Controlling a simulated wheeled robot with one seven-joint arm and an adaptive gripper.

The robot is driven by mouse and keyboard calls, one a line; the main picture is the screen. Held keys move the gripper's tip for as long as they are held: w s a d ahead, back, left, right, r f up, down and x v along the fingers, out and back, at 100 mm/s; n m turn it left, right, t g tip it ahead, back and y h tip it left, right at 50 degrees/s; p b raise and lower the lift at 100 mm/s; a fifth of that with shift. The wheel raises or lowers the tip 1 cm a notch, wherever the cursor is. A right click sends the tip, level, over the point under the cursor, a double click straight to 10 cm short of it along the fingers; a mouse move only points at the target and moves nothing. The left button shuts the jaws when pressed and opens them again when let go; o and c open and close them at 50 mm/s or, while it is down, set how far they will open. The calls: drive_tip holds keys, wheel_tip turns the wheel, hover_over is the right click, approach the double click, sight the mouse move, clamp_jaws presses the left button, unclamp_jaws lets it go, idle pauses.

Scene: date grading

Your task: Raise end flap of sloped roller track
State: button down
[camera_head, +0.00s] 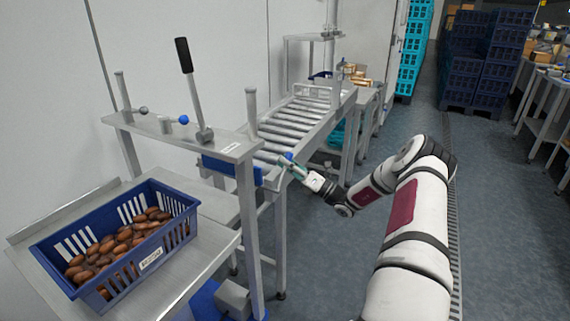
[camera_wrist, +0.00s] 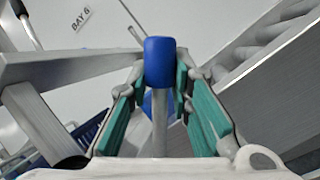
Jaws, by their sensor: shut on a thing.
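My gripper (camera_head: 291,166) is at the right side of this low end. In the wrist view, my green-padded fingers (camera_wrist: 161,105) are around a grey stem with a blue-capped handle (camera_wrist: 160,62), shut on it. A second blue round part (camera_wrist: 150,102) shows behind the stem. The contact is partly hidden by the fingers.
A blue crate of dates (camera_head: 115,245) sits on a steel bench at the left. A steel frame (camera_head: 180,140) with a black-gripped lever (camera_head: 187,80) stands between it and the track. Turquoise crates (camera_head: 413,50) and dark blue crates (camera_head: 480,60) stand behind.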

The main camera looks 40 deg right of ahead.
drive_tip(key=shift+d+f+m, duration=0.15)
drive_tip(key=shift+m, duration=0.15)
drive_tip(key=c, duration=1.4)
unclamp_jaws()
drive_tip(key=v, duration=1.2)
